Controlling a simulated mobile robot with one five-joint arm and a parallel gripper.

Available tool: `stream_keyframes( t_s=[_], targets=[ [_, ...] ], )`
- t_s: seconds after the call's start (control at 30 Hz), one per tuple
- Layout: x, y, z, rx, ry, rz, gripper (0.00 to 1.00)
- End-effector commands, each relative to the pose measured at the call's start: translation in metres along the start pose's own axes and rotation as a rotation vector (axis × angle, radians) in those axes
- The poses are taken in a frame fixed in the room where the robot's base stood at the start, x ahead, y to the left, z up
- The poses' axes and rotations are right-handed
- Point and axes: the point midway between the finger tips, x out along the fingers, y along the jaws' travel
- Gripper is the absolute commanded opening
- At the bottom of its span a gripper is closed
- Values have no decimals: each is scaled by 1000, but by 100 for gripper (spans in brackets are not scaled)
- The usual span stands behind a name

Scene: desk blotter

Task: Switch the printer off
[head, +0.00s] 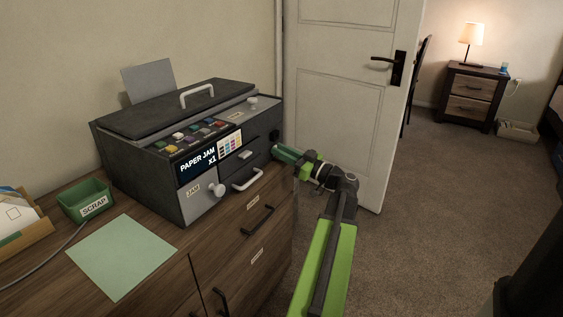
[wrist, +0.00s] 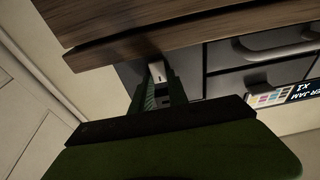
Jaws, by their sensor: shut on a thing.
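The dark grey printer (head: 150,180) stands on the wooden cabinet top, its screen reading "PAPER JAM X1". In the wrist view my gripper (wrist: 160,82) is shut on a small pale piece (wrist: 157,70) with a dark mark, beside the dark printer body (wrist: 131,73). Whether this piece is the power switch I cannot tell. In the head view the fingertips and what they hold are mostly hidden against the printer's edge.
A green sheet (head: 125,256), a green SCRAP bin (head: 86,200) and a paper tray (head: 22,240) lie left of the printer. Cabinet drawers (head: 255,215) with dark handles are below. A white door (head: 340,100) stands behind my arm.

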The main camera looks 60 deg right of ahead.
Motion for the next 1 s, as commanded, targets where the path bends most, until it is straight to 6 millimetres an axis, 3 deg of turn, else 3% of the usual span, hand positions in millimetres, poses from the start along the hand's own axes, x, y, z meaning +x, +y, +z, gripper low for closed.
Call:
stream_keyframes(
  t_s=[0.03, 0.3, 0.67, 0.7, 0.8, 1.0],
  targets=[
    [-2, 0, 14, 2, 40, -1, 0],
    [-3, 0, 9, 1, 189, 0, 0],
    [-3, 0, 5, 0, 200, 1, 0],
    [-3, 0, 5, -1, 200, 1, 25],
    [-3, 0, 5, 0, 200, 1, 38],
    [-3, 1, 5, 0, 200, 2, 42]
  ],
)
